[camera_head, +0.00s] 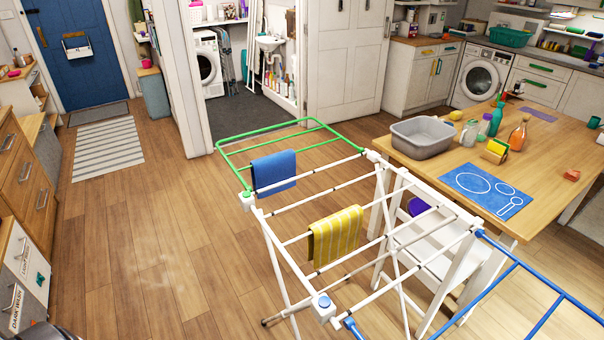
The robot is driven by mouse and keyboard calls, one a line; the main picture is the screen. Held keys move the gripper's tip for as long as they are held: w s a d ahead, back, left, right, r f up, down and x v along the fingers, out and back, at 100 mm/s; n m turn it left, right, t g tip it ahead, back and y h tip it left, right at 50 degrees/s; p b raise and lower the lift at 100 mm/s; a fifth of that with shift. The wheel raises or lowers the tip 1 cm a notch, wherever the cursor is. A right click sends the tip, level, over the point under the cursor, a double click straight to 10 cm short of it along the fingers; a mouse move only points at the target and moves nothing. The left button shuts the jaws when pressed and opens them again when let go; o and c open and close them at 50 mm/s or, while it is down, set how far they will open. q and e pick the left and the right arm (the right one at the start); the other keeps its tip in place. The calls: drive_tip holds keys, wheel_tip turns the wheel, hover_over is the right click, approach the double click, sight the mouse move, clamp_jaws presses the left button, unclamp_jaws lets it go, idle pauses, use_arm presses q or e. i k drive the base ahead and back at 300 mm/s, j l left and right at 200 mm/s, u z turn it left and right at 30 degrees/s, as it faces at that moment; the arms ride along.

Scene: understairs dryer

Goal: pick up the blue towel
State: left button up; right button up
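The blue towel (274,172) hangs folded over a bar of the white drying rack (330,188), near its green-framed end. A yellow striped towel (336,236) hangs over another bar of the same rack, closer to me. The two towels are apart. Neither of my grippers shows in the head view. A small dark shape at the bottom left edge is too cut off to identify.
A wooden table (548,165) at the right holds a grey basin (423,138), several bottles and a blue mat (487,191). A white chair (436,240) stands behind the rack. Wooden drawers (28,180) line the left. The floor (160,225) left of the rack is clear.

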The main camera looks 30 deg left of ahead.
sight(269, 170)
drive_tip(key=j+z, duration=0.75)
drive_tip(key=k+j+z, duration=0.15)
drive_tip(key=j+z, duration=0.2)
drive_tip(key=j, duration=0.05)
